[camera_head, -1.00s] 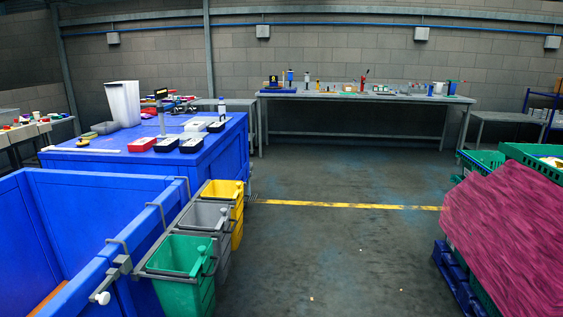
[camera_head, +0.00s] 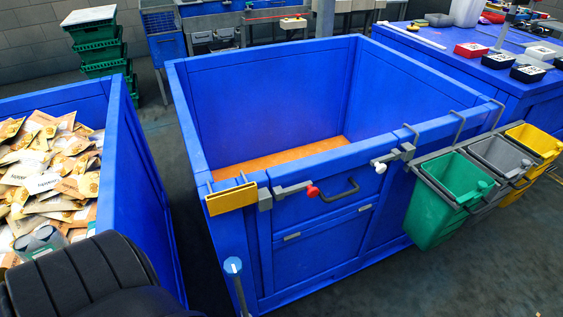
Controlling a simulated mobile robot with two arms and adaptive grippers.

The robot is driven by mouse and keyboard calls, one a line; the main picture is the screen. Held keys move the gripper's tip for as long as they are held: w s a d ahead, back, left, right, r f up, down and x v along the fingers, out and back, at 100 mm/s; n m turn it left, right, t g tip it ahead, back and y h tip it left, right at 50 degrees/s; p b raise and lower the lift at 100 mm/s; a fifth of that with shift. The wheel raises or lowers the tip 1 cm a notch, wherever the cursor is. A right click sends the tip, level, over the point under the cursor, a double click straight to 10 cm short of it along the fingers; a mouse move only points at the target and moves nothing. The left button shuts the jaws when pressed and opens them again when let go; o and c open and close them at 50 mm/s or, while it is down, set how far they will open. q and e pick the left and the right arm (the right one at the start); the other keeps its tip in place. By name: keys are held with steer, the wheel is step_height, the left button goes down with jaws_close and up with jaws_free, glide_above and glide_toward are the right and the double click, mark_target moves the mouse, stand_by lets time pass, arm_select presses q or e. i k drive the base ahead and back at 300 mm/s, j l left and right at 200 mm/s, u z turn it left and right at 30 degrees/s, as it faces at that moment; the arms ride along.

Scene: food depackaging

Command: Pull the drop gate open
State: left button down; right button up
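The drop gate (camera_head: 320,232) is the front panel of the large blue bin (camera_head: 185,115). A dark curved handle (camera_head: 339,192) sits near its top edge. The gate looks upright and closed. A grey latch with a red knob (camera_head: 312,191) is at its left, and a grey latch with a white knob (camera_head: 379,167) is at its upper right. A yellow plate (camera_head: 232,198) is fixed at the bin's front left corner. The bin's orange floor shows and no objects are seen on it.
A blue bin (camera_head: 130,150) full of packets (camera_head: 60,165) stands at the left. Green (camera_head: 440,215), grey (camera_head: 500,152) and yellow (camera_head: 538,138) buckets hang at the bin's right front. A blue-capped post (camera_head: 233,267) stands before its left corner. Dark floor is clear at lower right.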

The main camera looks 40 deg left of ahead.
mark_target(345, 178)
steer(key=u, duration=0.85)
